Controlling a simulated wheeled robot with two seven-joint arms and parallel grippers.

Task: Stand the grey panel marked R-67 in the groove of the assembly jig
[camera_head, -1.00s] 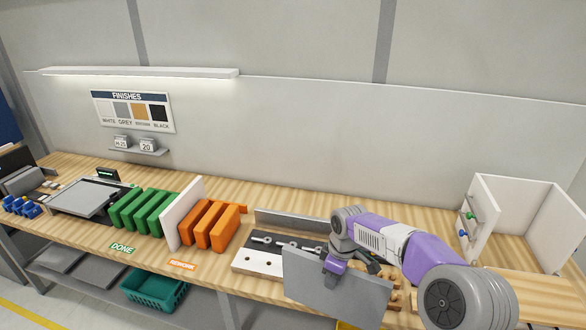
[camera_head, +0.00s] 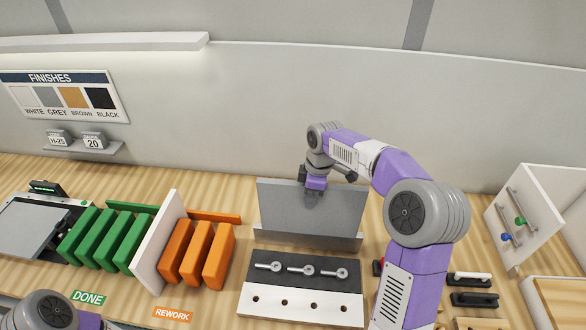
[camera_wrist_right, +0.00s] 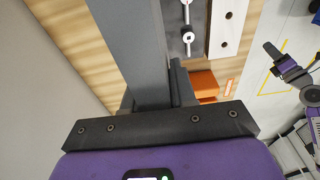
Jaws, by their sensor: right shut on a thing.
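The grey panel (camera_head: 285,207) stands upright at the back of the assembly jig, its face toward the head camera. No marking on it is legible. The jig has a grey back rail (camera_head: 300,239), a dark plate (camera_head: 290,283) with several silver clamps, and a white strip with holes. The panel's lower edge meets the rail; I cannot tell whether it is seated in the groove. My right gripper (camera_head: 314,196) is shut on the panel's top edge; the panel shows between its fingers in the wrist view (camera_wrist_right: 135,40). My left arm shows only partly; its jaws cannot be made out.
Orange slats (camera_head: 195,255) and a white divider (camera_head: 158,240) stand left of the jig, with green slats (camera_head: 105,237) beyond. The wall is close behind the panel.

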